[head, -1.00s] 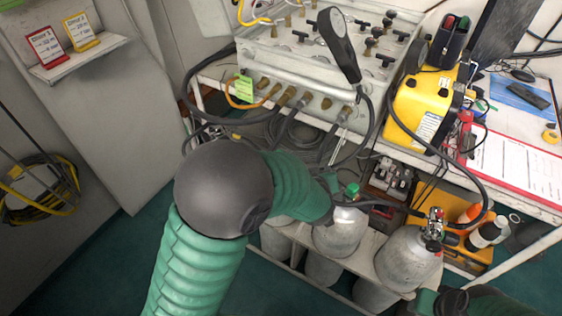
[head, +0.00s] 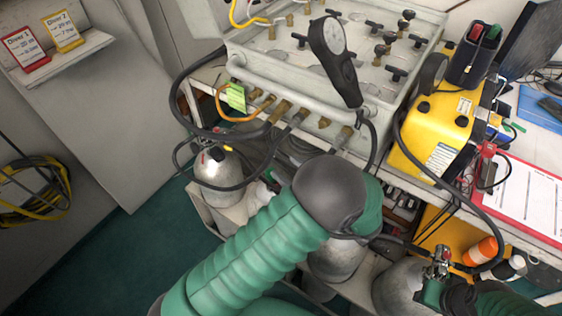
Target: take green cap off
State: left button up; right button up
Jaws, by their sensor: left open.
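The green cap does not show now; my left arm covers the top of the middle grey cylinder (head: 335,262), where the cap sat in the earlier view. My left gripper (head: 352,236) is mostly hidden behind my arm's dark elbow, close to the top of that cylinder. It is open, but its fingertips cannot be made out, nor whether it touches the cap. My right arm comes in at the bottom right, by the right grey cylinder (head: 393,288) and its valve (head: 440,262). The jaws of my right gripper cannot be made out.
A left grey cylinder (head: 217,172) stands in the rack under the air panel (head: 330,50). Black hoses (head: 190,90) loop in front of the panel. A yellow case (head: 435,125) and a red-edged sheet (head: 530,200) lie on the table at right. Green floor is free at left.

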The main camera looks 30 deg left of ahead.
pick_arm(q)
notch_tip(320, 180, down, 8)
jog(key=shift+d+r+b, duration=0.1)
jog(key=shift+r+b, duration=0.1)
jog(key=shift+b, duration=0.8)
jog(key=shift+a+f, duration=0.2)
jog(key=shift+a, duration=0.1)
jog(key=b+x, duration=0.1)
jog(key=x, duration=0.6)
jog(key=shift+r, duration=0.2)
jog(key=c, duration=0.4)
grip_shut()
